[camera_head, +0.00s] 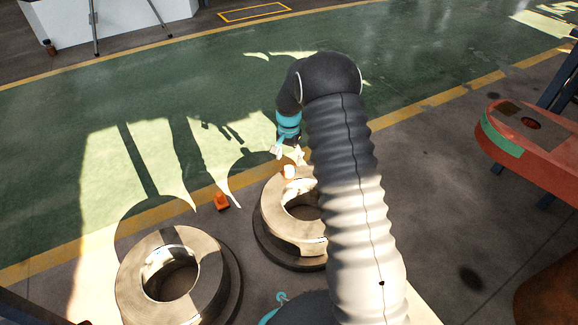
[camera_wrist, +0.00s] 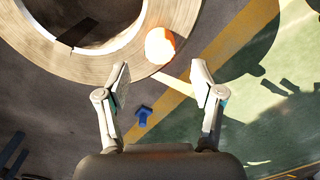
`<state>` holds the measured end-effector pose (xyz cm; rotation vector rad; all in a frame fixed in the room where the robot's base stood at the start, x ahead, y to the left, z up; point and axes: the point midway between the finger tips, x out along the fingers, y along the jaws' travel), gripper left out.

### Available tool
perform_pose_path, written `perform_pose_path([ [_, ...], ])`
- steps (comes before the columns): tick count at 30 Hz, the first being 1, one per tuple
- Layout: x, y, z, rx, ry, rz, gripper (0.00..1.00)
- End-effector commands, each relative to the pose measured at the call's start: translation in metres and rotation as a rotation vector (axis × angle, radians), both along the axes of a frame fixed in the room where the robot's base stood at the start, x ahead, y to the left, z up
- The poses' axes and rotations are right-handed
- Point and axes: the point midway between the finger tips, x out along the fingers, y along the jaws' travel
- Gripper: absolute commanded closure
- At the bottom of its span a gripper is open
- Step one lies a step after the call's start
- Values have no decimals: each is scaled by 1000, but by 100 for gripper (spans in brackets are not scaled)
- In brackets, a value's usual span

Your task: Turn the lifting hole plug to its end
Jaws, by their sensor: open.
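My gripper (camera_wrist: 160,72) is open and empty, its two pale fingers apart in the wrist view. In the head view, my gripper (camera_head: 289,154) hangs just beyond a heavy ring, partly hidden by my arm. A small rounded orange-and-white piece (camera_wrist: 159,45) sits at the ring's outer edge, ahead of the fingertips and not between them. It also shows in the head view (camera_head: 289,172), close below the fingers. A blue piece with a wider head (camera_wrist: 144,114) appears lower, between the fingers in the picture. I cannot tell which of these is the lifting hole plug.
The pale ring (camera_head: 271,217) stands on the floor, partly behind my arm. A second ring (camera_head: 137,283) stands at lower left. An orange block (camera_head: 221,201) lies on the floor between them. A red machine part (camera_head: 540,160) juts in at right. Green floor beyond is clear.

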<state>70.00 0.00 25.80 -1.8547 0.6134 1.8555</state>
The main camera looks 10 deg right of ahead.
Motion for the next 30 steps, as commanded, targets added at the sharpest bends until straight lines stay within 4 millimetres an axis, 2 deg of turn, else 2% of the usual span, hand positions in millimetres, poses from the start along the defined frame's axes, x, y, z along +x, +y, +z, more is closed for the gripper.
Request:
perform_pose_path([
  [3,0,0,23,0,-2,0,33],
  [9,0,0,47,0,-1,0,33],
  [24,1,0,58,-1,-6,0,33],
  [26,4,0,68,1,-23,0,33],
  [29,11,0,106,0,-82,0,33],
  [30,14,0,126,0,-113,0,33],
])
